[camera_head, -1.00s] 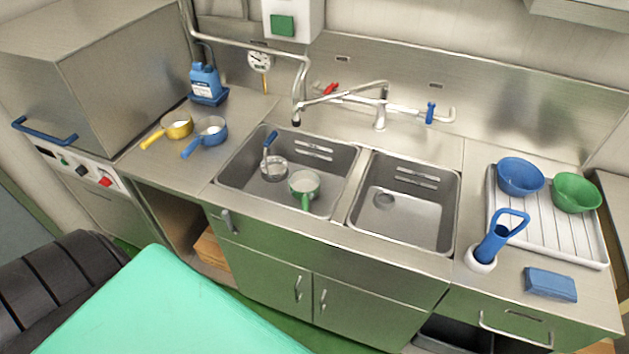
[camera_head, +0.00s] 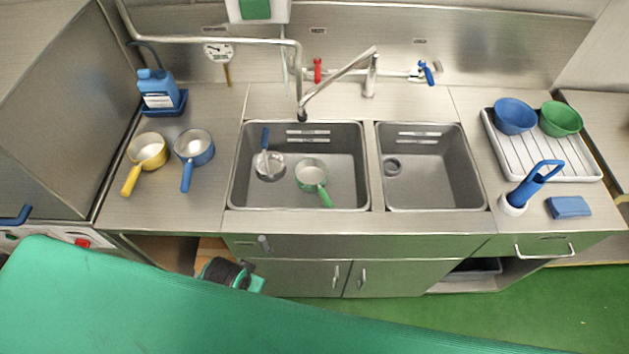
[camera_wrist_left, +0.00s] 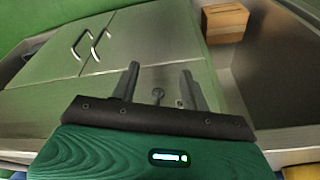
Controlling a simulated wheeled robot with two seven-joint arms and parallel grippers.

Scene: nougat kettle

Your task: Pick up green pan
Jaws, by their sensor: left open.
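The green pan (camera_head: 312,173) lies in the left basin of the sink, its pale inside facing up and its green handle toward the front right. A pan with a blue handle (camera_head: 270,165) is beside it on the left in the same basin. My left gripper (camera_wrist_left: 160,70) is open and empty in the left wrist view, pointing at the cabinet front. In the head view, the end of my left arm (camera_head: 228,273) is below the counter's front edge, apart from the green pan. My right gripper is not in view.
The faucet (camera_head: 340,72) arches over the sink's back. A yellow pan (camera_head: 148,149) and a blue pan (camera_head: 194,146) stand on the left counter. The right basin (camera_head: 430,170) is empty. A drying rack (camera_head: 550,168) with bowls stands right. A box (camera_wrist_left: 225,20) sits in an open shelf.

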